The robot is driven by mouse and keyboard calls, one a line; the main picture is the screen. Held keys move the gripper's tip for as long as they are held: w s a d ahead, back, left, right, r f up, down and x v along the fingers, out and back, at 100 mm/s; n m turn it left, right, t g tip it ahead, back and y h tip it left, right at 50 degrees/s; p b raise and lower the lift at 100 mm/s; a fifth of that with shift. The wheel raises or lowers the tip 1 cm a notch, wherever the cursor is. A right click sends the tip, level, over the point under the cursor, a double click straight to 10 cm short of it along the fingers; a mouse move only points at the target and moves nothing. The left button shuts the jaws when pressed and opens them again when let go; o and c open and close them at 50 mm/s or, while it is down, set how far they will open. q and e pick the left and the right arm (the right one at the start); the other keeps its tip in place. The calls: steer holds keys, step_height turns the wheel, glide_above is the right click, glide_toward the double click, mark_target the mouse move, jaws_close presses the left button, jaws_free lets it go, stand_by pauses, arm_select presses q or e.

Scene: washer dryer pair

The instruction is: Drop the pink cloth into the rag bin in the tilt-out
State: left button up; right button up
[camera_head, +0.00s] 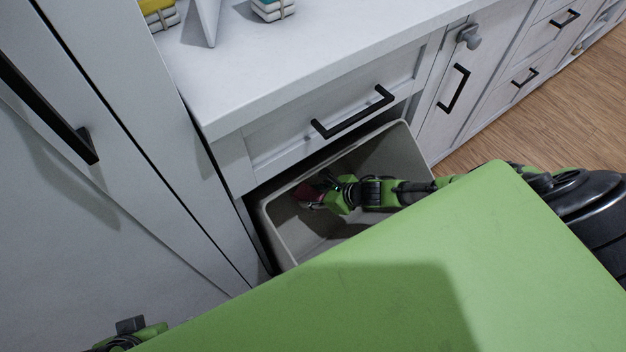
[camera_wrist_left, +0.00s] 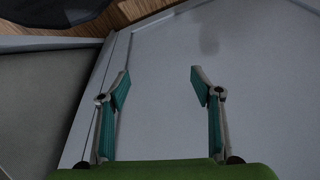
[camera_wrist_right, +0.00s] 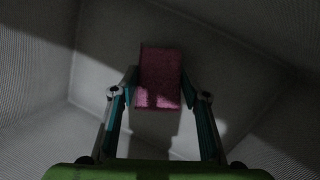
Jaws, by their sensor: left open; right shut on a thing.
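The rag bin (camera_head: 387,150) is a pale grey open bin in the tilted-out front under the drawer. My right gripper (camera_head: 318,194) reaches down inside it and is shut on the pink cloth (camera_head: 308,192). In the right wrist view the pink cloth (camera_wrist_right: 161,78) is a small rectangle between the fingertips (camera_wrist_right: 160,88), with the bin's grey walls and floor around it. I cannot tell whether the cloth touches the bin floor. My left gripper (camera_wrist_left: 155,82) is open and empty in front of a pale panel. In the head view only part of the left arm shows at the bottom left.
A drawer with a black handle (camera_head: 353,112) sits right above the bin. The white counter (camera_head: 290,62) holds small stacked items (camera_head: 272,8) at its back. A tall white cabinet (camera_head: 75,215) stands on the left. Wood floor (camera_head: 560,115) is clear on the right.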

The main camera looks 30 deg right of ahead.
steer(key=shift+f, duration=0.1)
steer(key=o, duration=1.1)
arm_select(q)
steer(key=shift+f, duration=0.15)
arm_select(e)
steer(key=shift+r, duration=0.25)
arm_select(q)
steer(key=s+p+x, duration=0.2)
steer(key=p+x, duration=0.2)
steer(key=x, duration=0.7)
steer(key=shift+f+g, duration=0.4)
steer(key=shift+f, duration=0.15)
arm_select(e)
steer(key=v, duration=1.2)
arm_select(q)
steer(key=shift+s+d, duration=0.1)
steer(key=shift+s, duration=0.05)
